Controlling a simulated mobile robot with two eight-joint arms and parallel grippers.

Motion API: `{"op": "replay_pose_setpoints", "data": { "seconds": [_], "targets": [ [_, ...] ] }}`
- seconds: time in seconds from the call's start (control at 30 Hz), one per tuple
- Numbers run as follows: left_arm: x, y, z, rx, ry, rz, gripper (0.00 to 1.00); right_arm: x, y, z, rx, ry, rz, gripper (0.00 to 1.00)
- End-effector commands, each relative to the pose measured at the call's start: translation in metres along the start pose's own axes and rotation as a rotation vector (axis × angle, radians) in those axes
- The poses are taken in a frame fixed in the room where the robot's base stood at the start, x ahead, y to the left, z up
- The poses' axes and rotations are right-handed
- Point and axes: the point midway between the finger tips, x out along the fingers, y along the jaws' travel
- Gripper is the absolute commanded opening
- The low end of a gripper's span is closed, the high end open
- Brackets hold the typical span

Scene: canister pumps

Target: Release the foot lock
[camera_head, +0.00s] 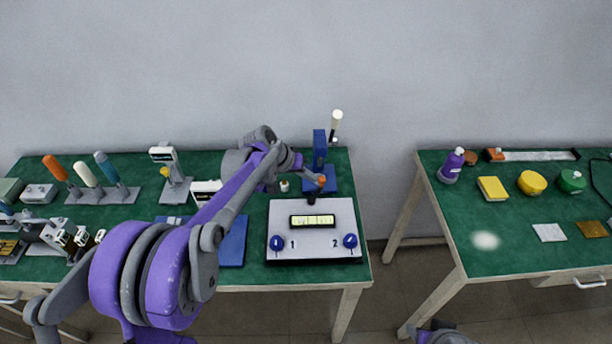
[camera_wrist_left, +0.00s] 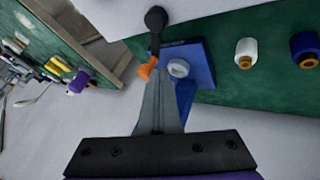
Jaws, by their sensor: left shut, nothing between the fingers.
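A blue pump stand (camera_head: 319,150) is at the right end of the left table, with a white-topped handle (camera_head: 336,120) rising behind it. Its blue base also shows in the left wrist view (camera_wrist_left: 200,62). A small orange part (camera_head: 322,180), also in the left wrist view (camera_wrist_left: 147,69), sits at the base; I cannot tell for sure that it is the foot lock. My left gripper (camera_head: 316,178) is shut and empty, its fingertips (camera_wrist_left: 158,62) close beside the orange part; contact is unclear. A black ball-ended lever (camera_wrist_left: 155,18) lies just beyond the tips.
A grey panel (camera_head: 283,215) with a display and two blue knobs lies in front of the stand. Several handled tools and devices fill the left side. A gap separates the right table (camera_head: 500,250), which holds bottles, jars and pads.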

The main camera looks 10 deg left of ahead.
Motion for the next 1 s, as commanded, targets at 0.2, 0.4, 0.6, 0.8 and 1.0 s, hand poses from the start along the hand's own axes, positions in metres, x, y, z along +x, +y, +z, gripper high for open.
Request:
{"op": "replay_pose_setpoints", "data": {
  "seconds": [0.2,0.4,0.6,0.8,1.0],
  "targets": [
    [0.005,0.008,-0.003,0.165,-0.088,0.089,0.0,-0.005,0.0,-0.004,0.0,0.003,0.0,0.5],
    [0.009,0.017,-0.003,0.318,-0.17,0.171,0.0,-0.009,0.0,-0.007,0.0,0.005,0.0,0.5],
    [0.013,0.025,-0.001,0.469,-0.249,0.251,0.0,-0.014,0.0,-0.011,0.0,0.008,0.0,0.5],
    [0.015,0.032,0.002,0.604,-0.322,0.323,0.0,-0.018,0.0,-0.015,0.0,0.011,0.0,0.5],
    [0.016,0.037,0.005,0.709,-0.378,0.379,0.0,-0.019,0.0,-0.016,0.0,0.012,0.0,0.5]
  ]
}}
